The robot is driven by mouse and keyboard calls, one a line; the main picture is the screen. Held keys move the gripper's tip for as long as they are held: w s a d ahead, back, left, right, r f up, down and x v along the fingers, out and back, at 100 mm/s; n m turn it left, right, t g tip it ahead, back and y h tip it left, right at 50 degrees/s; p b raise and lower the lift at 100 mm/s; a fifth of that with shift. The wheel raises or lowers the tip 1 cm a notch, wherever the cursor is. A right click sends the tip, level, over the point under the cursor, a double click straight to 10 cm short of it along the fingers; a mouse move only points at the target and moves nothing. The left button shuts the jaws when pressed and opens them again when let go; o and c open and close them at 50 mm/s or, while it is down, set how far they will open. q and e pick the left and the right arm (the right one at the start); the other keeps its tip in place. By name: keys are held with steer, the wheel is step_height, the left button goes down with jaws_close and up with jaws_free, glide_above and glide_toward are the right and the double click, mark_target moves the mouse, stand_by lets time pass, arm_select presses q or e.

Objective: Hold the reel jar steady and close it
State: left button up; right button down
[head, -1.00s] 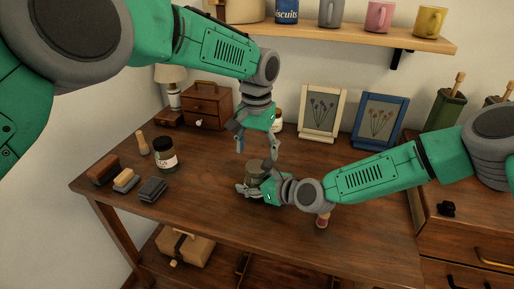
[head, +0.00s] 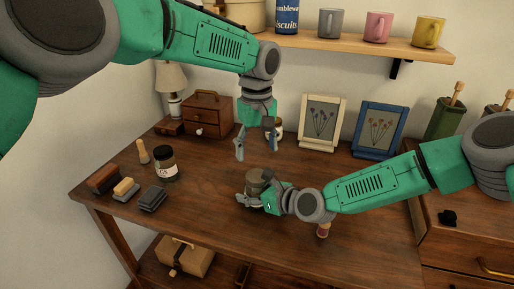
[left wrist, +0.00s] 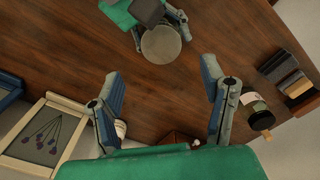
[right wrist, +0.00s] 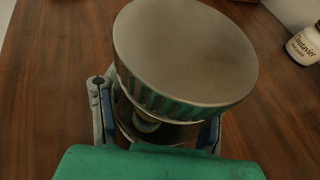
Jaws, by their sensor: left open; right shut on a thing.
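The reel jar (head: 256,188) stands on the table with a round grey lid (right wrist: 185,45) on its mouth. My right gripper (head: 247,203) is shut around the jar's body from the side. In the right wrist view the ribbed lid rim and some dark glass show; whether the lid is fully seated I cannot tell. My left gripper (head: 256,153) is open and empty, pointing down above the jar and apart from it. In the left wrist view the lid (left wrist: 161,44) lies beyond and between its spread fingers (left wrist: 161,68).
A labelled dark jar (head: 165,164), brushes (head: 125,188) and a wooden peg (head: 143,152) stand left. A white pot (right wrist: 305,44) is behind. A small drawer box (head: 208,117) and two picture frames (head: 321,122) (head: 379,128) line the back.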

mark_target(257, 175)
arm_select(q)
step_height(257, 175, down, 8)
steer(key=shift+f, duration=0.1)
stand_by(0.4)
steer(key=c, duration=1.2)
steer(key=m, duration=1)
steer(key=shift+w, duration=0.1)
steer(key=o, duration=1.3)
steer(key=shift+r, duration=0.2)
